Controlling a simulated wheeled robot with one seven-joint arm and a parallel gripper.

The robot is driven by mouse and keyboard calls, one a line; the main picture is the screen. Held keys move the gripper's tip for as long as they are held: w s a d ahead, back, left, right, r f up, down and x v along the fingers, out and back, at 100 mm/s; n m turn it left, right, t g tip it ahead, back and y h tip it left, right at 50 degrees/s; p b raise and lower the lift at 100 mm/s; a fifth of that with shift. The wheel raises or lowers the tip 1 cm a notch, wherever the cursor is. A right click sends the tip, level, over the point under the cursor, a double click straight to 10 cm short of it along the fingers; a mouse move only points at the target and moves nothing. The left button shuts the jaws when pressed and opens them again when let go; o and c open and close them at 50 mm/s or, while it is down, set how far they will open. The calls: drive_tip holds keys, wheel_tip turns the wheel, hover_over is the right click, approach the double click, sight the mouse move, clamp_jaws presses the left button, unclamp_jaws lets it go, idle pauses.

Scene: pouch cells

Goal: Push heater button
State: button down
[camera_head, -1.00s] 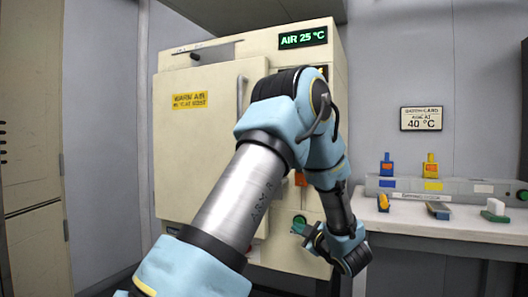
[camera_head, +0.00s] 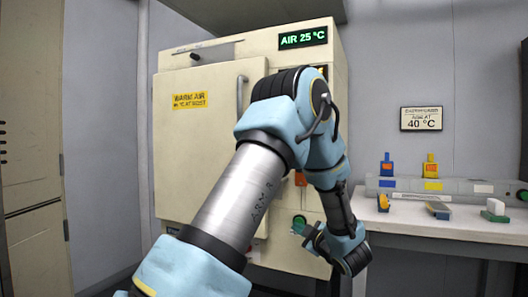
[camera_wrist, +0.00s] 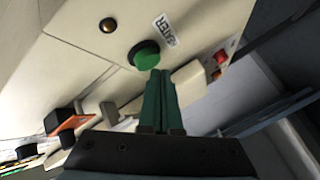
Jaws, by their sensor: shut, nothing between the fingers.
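The heater button is a round green button (camera_wrist: 146,56) in a dark ring on the cream cabinet front, beside a label reading "HEATER" in part. In the head view the green button (camera_head: 299,220) shows low on the cabinet, just left of my gripper. My gripper (camera_wrist: 160,75) has its two green fingers together, empty, with the tips at the button's lower edge in the wrist view. I cannot tell whether they touch it. In the head view the fingers are mostly hidden by my wrist. The cabinet display (camera_head: 303,37) reads "AIR 25 °C".
A dark amber lamp (camera_wrist: 108,25) sits near the button, and a red button (camera_wrist: 221,57) lies farther along the panel. The cabinet door (camera_head: 205,140) is shut. At right, a bench (camera_head: 450,226) holds blue and yellow pouch items and a grey rack (camera_head: 460,190).

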drive_tip(key=shift+w+d, duration=0.1)
idle(0.5)
drive_tip(key=shift+w+d, duration=0.15)
drive_tip(key=shift+w, duration=0.25)
idle(0.4)
drive_tip(key=shift+s+a, duration=0.25)
drive_tip(key=shift+s, duration=0.25)
drive_tip(key=s+a+b, duration=0.1)
drive_tip(key=s+a, duration=0.2)
drive_tip(key=s, duration=0.2)
drive_tip(key=shift+s, duration=0.15)
idle(0.5)
